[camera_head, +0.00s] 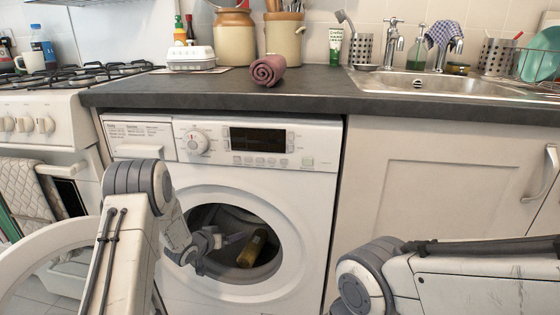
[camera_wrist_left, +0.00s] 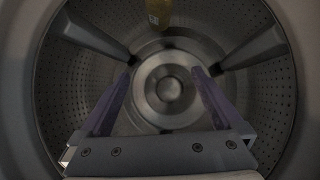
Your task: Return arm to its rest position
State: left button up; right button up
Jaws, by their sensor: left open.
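My left arm reaches to the round door opening of the white washer (camera_head: 270,165). My left gripper (camera_head: 236,238) is at the opening, with its fingers pointing into the drum. In the left wrist view the gripper (camera_wrist_left: 162,75) is open, its two fingers spread apart with nothing between them. The metal drum (camera_wrist_left: 65,90) surrounds them. A yellowish-brown bottle (camera_head: 252,248) lies in the drum beyond the fingers, apart from them; part of it also shows at the top of the left wrist view (camera_wrist_left: 158,12). My right arm shows at the lower right; its gripper is out of view.
The washer door (camera_head: 40,250) stands open on the left. The dark counter (camera_head: 320,100) above holds a rolled mauve towel (camera_head: 268,70) near its front edge. A stove (camera_head: 50,110) stands left, a cabinet (camera_head: 440,170) and sink (camera_head: 440,84) right.

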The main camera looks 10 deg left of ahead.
pick_arm(q)
jog(key=shift+w, duration=0.1)
jog(key=b+x, duration=0.5)
jog(key=x, duration=0.5)
jog(key=shift+f, duration=0.3)
jog(key=shift+s+a+r+b, duration=0.1)
jog(key=shift+s+r+b, duration=0.15)
jog(key=shift+s, duration=0.6)
jog(key=shift+s+d+r+b, duration=0.1)
jog(key=shift+s+r+b, duration=0.15)
jog(key=shift+s, duration=0.65)
jog(key=shift+s+a+r+b, duration=0.15)
jog(key=shift+s+b, duration=0.1)
jog(key=shift+s, duration=0.6)
jog(key=shift+w, duration=0.1)
